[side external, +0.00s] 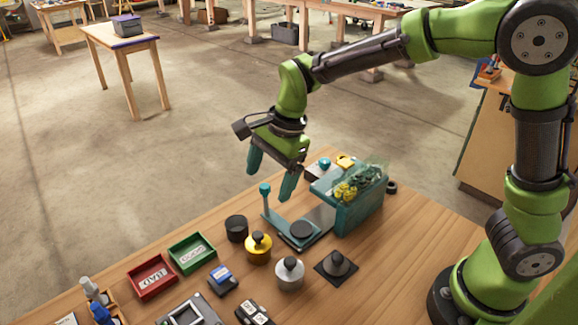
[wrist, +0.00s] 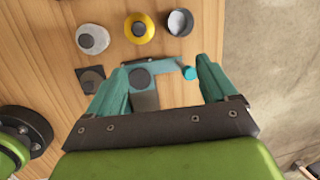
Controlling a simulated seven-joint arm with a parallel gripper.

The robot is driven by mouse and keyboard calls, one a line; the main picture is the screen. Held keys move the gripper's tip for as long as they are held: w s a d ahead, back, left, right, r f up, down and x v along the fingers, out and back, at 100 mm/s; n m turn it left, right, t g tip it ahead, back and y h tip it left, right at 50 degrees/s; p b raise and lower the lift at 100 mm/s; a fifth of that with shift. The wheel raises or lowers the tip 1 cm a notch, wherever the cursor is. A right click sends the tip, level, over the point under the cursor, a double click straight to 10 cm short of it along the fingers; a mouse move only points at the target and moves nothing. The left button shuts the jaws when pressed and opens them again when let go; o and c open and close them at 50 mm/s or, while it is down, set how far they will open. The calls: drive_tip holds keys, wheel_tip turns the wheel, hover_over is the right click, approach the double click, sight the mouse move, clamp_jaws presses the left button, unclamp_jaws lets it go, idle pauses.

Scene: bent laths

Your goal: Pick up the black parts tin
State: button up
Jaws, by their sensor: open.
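The black parts tin (side external: 236,228) is a small dark round cup standing on the wooden table, left of a gold knobbed weight. In the wrist view the tin (wrist: 180,22) is at the top, with its open top and grey inside showing. My gripper (side external: 270,185) has teal fingers and is open and empty, raised above the table near the teal fixture. In the wrist view my gripper (wrist: 162,68) spans the fixture below, and the tin lies beyond the fingertips, apart from them.
A teal fixture with an upright post (side external: 265,205) and black disc (side external: 302,230) stands close to the tin. The gold weight (side external: 258,246), a silver weight (side external: 290,272), a green tray (side external: 192,253) and a red tray (side external: 151,276) are nearby. A teal box (side external: 357,212) stands right.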

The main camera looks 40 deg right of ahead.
drive_tip(key=w+a+m, duration=0.2)
drive_tip(key=w+m, duration=0.2)
drive_tip(key=m, duration=0.6)
approach(236, 224)
drive_tip(key=shift+s+a+f, duration=0.25)
drive_tip(key=shift+a+f, duration=0.2)
drive_tip(key=shift+s+a+f, duration=0.25)
drive_tip(key=shift+a+f, duration=0.25)
drive_tip(key=shift+x, duration=2.85)
drive_tip(key=shift+s, duration=0.15)
drive_tip(key=c, duration=1.1)
